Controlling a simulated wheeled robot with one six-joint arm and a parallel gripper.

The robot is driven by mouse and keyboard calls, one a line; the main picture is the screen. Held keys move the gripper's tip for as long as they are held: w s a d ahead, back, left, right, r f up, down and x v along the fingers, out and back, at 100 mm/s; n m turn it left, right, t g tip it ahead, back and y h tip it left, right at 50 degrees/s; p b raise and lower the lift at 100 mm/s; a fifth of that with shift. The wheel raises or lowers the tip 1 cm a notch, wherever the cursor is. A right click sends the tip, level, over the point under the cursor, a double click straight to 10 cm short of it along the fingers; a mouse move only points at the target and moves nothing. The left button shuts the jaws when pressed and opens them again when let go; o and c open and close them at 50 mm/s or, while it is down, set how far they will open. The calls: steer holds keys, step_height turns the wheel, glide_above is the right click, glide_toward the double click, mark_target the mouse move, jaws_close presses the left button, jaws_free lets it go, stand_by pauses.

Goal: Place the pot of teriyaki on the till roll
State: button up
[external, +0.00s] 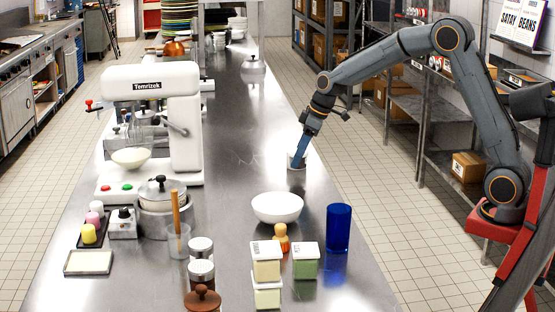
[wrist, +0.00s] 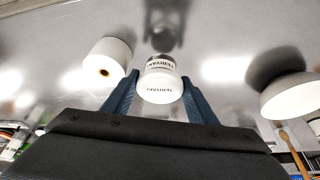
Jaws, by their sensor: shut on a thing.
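The pot of teriyaki (wrist: 160,88) is a small white tub with dark lettering. In the wrist view it sits between the two blue fingers of my gripper (wrist: 160,98), which is shut on it. In the external view my gripper (external: 299,161) is low over the steel counter, beyond the white bowl. A small white thing (external: 296,160) shows at its fingertips there, too small to read. The till roll (wrist: 107,61) is a white cylinder with a brown core, left of the pot and apart from it in the wrist view. I cannot make it out separately in the external view.
A white bowl (external: 277,208) stands nearer on the counter, with a blue cup (external: 338,228) and labelled square tubs (external: 306,261) beyond it towards the front. A white mixer (external: 150,115) stands left. The counter (external: 235,120) around my gripper is mostly clear.

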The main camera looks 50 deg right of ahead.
step_height(320, 180, up, 18)
steer(key=w+d+n+p, duration=0.1)
steer(key=w+d+p, duration=0.4)
steer(key=d+p, duration=0.25)
steer(key=f+p, duration=0.1)
steer(key=f, duration=0.6)
steer(key=f+p, duration=0.1)
steer(key=f, duration=0.3)
steer(key=shift+w+a+f+p, duration=0.15)
steer(key=shift+w+f+p, duration=0.05)
steer(key=shift+w+p, duration=0.15)
steer(key=shift+y, duration=0.3)
steer(key=shift+f+p, duration=0.6)
steer(key=shift+f, duration=1.7)
steer(key=shift+f, duration=0.15)
steer(key=o, duration=1)
steer(key=shift+o, duration=0.5)
